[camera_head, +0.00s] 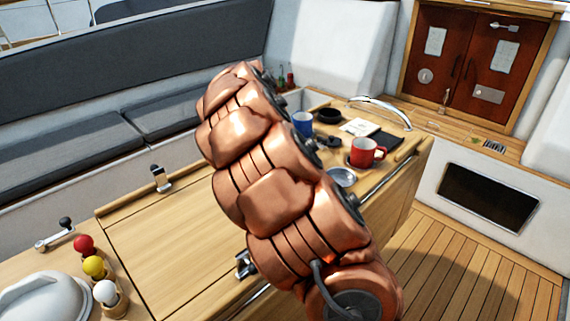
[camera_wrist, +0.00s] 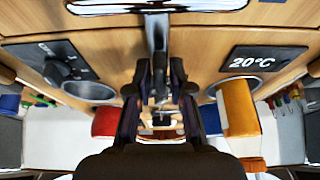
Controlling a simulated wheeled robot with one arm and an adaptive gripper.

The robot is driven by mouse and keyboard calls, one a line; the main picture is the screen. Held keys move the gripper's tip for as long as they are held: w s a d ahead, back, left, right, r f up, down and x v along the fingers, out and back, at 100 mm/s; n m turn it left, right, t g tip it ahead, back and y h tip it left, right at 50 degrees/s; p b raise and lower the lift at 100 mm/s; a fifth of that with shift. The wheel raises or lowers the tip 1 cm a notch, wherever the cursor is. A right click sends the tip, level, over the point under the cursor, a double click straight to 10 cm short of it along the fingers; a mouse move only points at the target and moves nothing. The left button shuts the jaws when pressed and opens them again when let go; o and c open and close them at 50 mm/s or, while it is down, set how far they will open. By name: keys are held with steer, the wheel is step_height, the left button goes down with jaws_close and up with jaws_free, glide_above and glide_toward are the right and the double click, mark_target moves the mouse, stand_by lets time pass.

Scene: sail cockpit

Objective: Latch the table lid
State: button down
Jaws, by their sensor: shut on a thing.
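The wooden table lid (camera_head: 165,245) lies flat and looks down in the middle of the table. A small metal latch (camera_head: 160,178) with a dark top stands at its far edge. Another metal fitting (camera_head: 244,264) shows at its near edge, partly behind my arm. My gripper (camera_wrist: 160,88) shows in the wrist view, its dark fingers closed on a narrow metal piece below a shiny chrome bar (camera_wrist: 157,35). I cannot tell which fitting this piece belongs to. In the head view my copper arm hides the gripper and part of the table.
Red, yellow and white balls (camera_head: 94,266) stand on the left end by a white domed object (camera_head: 42,298). A lever (camera_head: 60,234) sits behind them. A blue mug (camera_head: 303,123) and a red mug (camera_head: 364,152) stand beyond my arm. Open floor (camera_head: 470,270) lies right.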

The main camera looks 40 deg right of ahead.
stand_by(0.3)
steer(key=c, duration=1.2)
jaws_free()
steer(key=shift+r, duration=0.1)
steer(key=v, duration=1.1)
steer(key=shift+a+r, duration=0.15)
steer(key=shift+r, duration=0.25)
